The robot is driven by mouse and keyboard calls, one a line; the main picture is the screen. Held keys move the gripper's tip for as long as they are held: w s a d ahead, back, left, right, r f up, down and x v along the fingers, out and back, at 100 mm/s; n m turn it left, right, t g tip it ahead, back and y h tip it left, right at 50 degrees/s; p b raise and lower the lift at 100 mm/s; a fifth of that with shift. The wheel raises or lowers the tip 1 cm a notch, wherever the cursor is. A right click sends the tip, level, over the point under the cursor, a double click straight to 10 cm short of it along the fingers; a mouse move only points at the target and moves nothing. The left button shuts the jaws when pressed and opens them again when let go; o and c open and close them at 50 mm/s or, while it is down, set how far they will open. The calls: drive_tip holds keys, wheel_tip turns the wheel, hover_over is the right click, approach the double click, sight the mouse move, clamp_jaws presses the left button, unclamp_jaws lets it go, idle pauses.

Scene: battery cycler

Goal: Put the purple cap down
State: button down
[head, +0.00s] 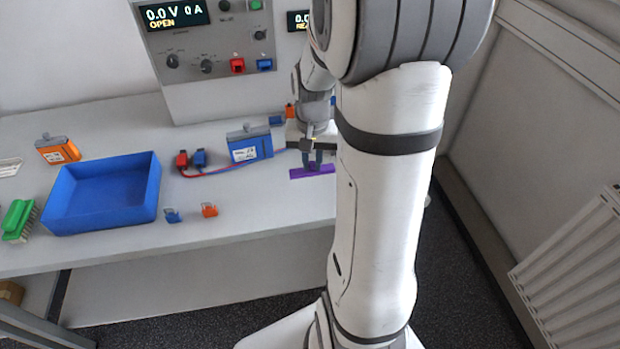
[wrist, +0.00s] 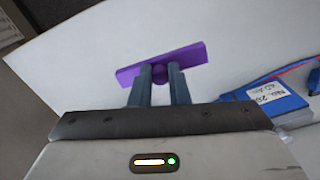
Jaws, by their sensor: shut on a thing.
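The purple cap (head: 312,171) is a long flat purple bar with a small round knob, seen at the right part of the bench in the head view. In the wrist view the cap (wrist: 185,60) lies across the tips of my gripper (wrist: 160,72), whose two fingers are shut on its knob. In the head view my gripper (head: 314,158) points down at the cap, low over the bench top. I cannot tell whether the cap touches the bench. My arm hides what is right of it.
A blue battery (head: 243,150) with red and blue plugs (head: 190,160) lies left of the cap. The cycler (head: 215,80) stands behind.

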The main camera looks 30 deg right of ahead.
sight(312, 164)
drive_tip(key=shift+f, duration=3.5)
drive_tip(key=shift+f, duration=0.25)
drive_tip(key=c, duration=1.4)
unclamp_jaws()
drive_tip(key=shift+r, duration=0.1)
wheel_tip(312, 164, up, 12)
drive_tip(key=shift+s+r, duration=0.1)
drive_tip(key=shift+r, duration=0.05)
drive_tip(key=s+a+r+n+t, duration=0.1)
drive_tip(key=s+a+r+n, duration=0.1)
drive_tip(key=s+a, duration=0.2)
drive_tip(key=s+a+r+n+t, duration=0.1)
drive_tip(key=s+a+r+n, duration=0.1)
drive_tip(key=s+a, duration=0.1)
drive_tip(key=s+a+r+n+t, duration=0.1)
drive_tip(key=s+a+r+n, duration=0.1)
drive_tip(key=s+a, duration=0.2)
drive_tip(key=shift+s+a, duration=0.35)
drive_tip(key=shift+s, duration=0.35)
